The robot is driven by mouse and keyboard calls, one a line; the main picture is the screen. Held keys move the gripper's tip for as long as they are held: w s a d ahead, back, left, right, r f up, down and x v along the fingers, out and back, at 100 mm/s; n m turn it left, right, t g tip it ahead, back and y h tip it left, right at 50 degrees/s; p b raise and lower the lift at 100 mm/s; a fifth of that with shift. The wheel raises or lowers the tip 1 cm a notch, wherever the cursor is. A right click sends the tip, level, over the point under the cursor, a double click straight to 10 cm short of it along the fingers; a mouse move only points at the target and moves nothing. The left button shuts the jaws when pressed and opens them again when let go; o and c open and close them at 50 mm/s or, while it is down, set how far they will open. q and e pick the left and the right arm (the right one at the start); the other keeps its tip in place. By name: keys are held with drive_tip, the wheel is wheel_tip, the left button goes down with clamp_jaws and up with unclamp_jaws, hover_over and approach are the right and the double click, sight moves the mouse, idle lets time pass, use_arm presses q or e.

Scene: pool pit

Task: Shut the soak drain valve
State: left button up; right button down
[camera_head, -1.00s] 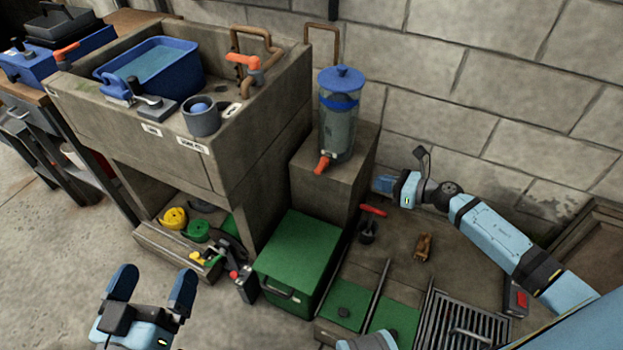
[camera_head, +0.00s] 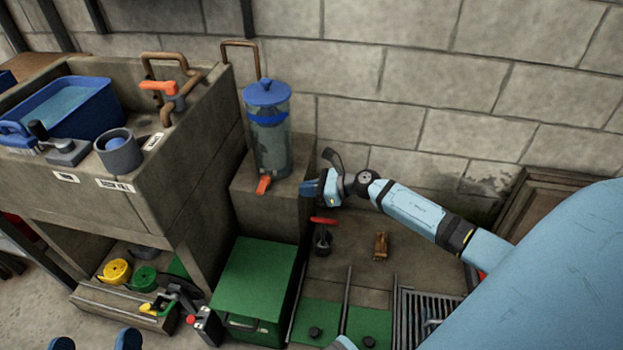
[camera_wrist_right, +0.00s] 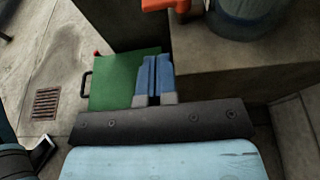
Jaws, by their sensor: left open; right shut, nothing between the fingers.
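A valve with a red lever handle (camera_head: 323,220) and dark body stands low against the wall; I cannot tell for sure that it is the soak drain valve. My right gripper (camera_head: 308,188) is shut and empty, above and slightly left of that handle, beside the concrete pedestal. In the right wrist view its blue fingers (camera_wrist_right: 153,78) are together, over the green box, with the red valve not seen. A clear dispenser (camera_head: 268,135) with an orange spigot (camera_head: 263,185) stands on the pedestal. My left gripper (camera_head: 95,342) is open and empty at the bottom left, partly cut off.
A concrete sink (camera_head: 150,200) with an orange-handled tap (camera_head: 158,87) stands at left. A green box (camera_head: 255,285) sits before the pedestal (camera_head: 270,210). A small brown object (camera_head: 380,246) and a floor grate (camera_head: 425,315) lie right of the valve.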

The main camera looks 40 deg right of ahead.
sight(263, 185)
use_arm(q)
wheel_tip(263, 185, down, 4)
drive_tip(key=shift+d+r+g+b, duration=0.1)
drive_tip(key=shift+d+g+b, duration=0.05)
drive_tip(key=shift+g+b, duration=0.85)
use_arm(e)
drive_tip(key=x, duration=0.6)
drive_tip(key=r+x, duration=0.1)
drive_tip(key=x, duration=0.2)
drive_tip(key=shift+w+a, duration=0.2)
drive_tip(key=shift+w, duration=0.1)
